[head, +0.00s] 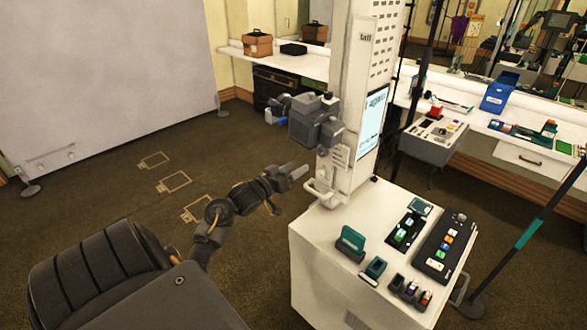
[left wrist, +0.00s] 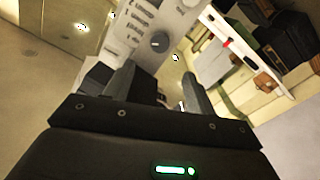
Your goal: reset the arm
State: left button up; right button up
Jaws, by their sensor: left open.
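My left arm reaches in from the lower left in the head view. Its gripper (head: 293,175) is held in the air just left of the white booth cabinet, close to the handle at the foot of the tall panel. In the left wrist view the two dark fingers of this gripper (left wrist: 156,90) stand apart, and I see nothing held between them. Beyond them is a light panel with slots and a round dark knob (left wrist: 159,41). My right gripper is not in view.
The white cabinet (head: 310,262) carries a button box (head: 445,246), a small black tray and green holders. A tall white column (head: 350,90) with a screen (head: 371,122) rises behind it. A grey camera-like unit (head: 315,122) juts out left. Open carpet lies left, with taped outlines (head: 174,181).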

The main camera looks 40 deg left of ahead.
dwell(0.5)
pick_arm(q)
jog(key=s+f+g, duration=0.1)
jog(key=f+g, duration=0.1)
jog(key=f, duration=0.7)
jog(key=s+d+f+m+g+y, duration=0.1)
jog(key=f+g, duration=0.1)
jog(key=f, duration=0.8)
jog(key=s+f+m+g+y+b, duration=0.1)
jog(key=s+f, duration=0.1)
jog(key=f, duration=0.8)
jog(key=shift+d+g, duration=0.2)
jog(key=shift+g, duration=0.2)
jog(key=s+d+f+m+g+h+b, duration=0.15)
jog(key=s+d+f+g, duration=0.4)
jog(key=s+f, duration=0.8)
jog(key=s+d+f+m+g+y+b, duration=0.1)
jog(key=s+d+f+m+g, duration=0.1)
jog(key=s+d+f, duration=0.9)
jog(key=s+d+f+g, duration=0.2)
jog(key=s+f, duration=0.3)
jog(key=s, duration=0.5)
jog(key=s+d+f+m+g+h+b, duration=0.1)
jog(key=s+d+f, duration=0.4)
jog(key=s, duration=0.6)
jog(key=shift+f+g, duration=0.35)
